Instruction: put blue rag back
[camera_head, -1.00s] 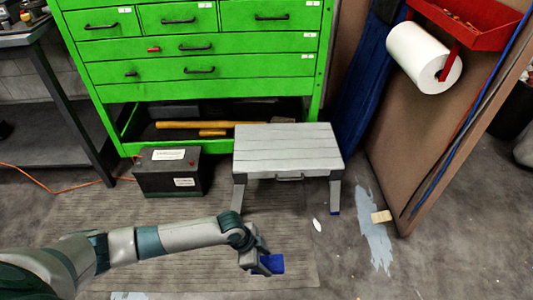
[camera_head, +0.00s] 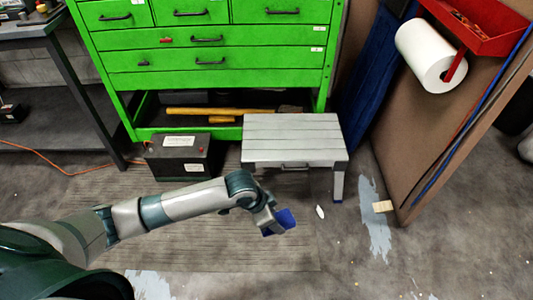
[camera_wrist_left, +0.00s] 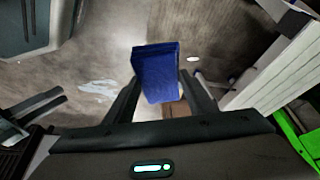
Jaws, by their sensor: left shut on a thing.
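The blue rag (camera_head: 286,219) is a small, dark blue piece at the end of my left arm. My left gripper (camera_head: 268,221) is shut on it and holds it in front of the grey step stool. In the left wrist view the rag (camera_wrist_left: 157,72) sits between the two dark fingers of the left gripper (camera_wrist_left: 160,98) and sticks out past their tips.
The grey step stool (camera_head: 292,138) stands before the green tool cabinet (camera_head: 208,83). A black battery box (camera_head: 181,156) is left of it. A brown panel (camera_head: 437,125) with a paper roll (camera_head: 430,55) and red tray (camera_head: 487,22) stands right. Floor at front right is mostly clear.

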